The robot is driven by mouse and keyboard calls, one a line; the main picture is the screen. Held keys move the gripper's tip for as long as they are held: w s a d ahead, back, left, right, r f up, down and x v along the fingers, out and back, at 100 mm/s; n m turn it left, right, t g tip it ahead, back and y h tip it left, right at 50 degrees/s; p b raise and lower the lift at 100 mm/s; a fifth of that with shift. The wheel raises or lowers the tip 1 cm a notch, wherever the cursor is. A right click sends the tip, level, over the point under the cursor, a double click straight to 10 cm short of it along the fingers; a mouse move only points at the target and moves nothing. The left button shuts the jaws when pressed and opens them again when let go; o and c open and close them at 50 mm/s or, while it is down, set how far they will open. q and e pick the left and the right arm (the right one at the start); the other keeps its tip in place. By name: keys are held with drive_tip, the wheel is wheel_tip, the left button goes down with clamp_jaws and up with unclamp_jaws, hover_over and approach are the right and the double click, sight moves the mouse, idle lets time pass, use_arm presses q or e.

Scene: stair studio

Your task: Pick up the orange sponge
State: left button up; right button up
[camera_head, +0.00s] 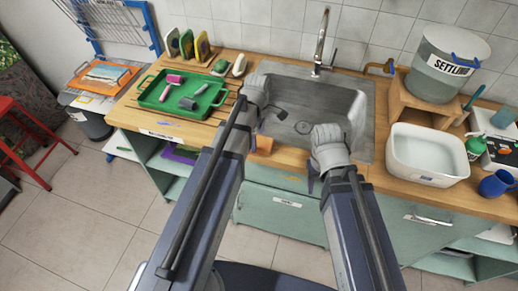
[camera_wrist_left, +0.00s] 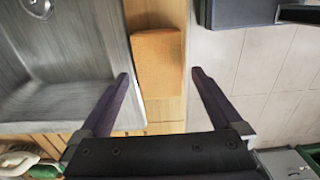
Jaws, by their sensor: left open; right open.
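The orange sponge (camera_head: 264,145) lies at the front edge of the wooden counter, in front of the sink. Part of it is behind my left arm in the head view. In the left wrist view the sponge (camera_wrist_left: 158,62) is a block between and beyond the tips of my left gripper (camera_wrist_left: 159,74). The jaws are open, with a gap on both sides of the sponge, and hold nothing. My left gripper is largely hidden in the head view. My right gripper (camera_head: 313,178) is open near the counter front, right of the sponge, mostly hidden by its own wrist.
The steel sink (camera_head: 340,100) lies just behind the sponge. A green tray (camera_head: 150,97) stands on the counter at left. A white basin (camera_head: 427,155) and a labelled settling bucket (camera_head: 447,65) stand at right. Green cabinets (camera_head: 280,212) front the counter.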

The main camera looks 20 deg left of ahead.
sight(258, 142)
use_arm(q)
drive_tip(key=shift+f+b, duration=0.45)
drive_tip(key=shift+f, duration=0.5)
use_arm(e)
drive_tip(key=shift+f, duration=0.9)
use_arm(q)
drive_tip(key=shift+r, duration=0.1)
drive_tip(key=shift+c, duration=0.2)
drive_tip(key=c, duration=1.1)
drive_tip(key=shift+r, duration=0.1)
use_arm(e)
drive_tip(key=shift+r, duration=0.15)
use_arm(q)
wheel_tip(258, 142, up, 10)
drive_tip(key=p, duration=1)
use_arm(e)
wheel_tip(258, 142, up, 10)
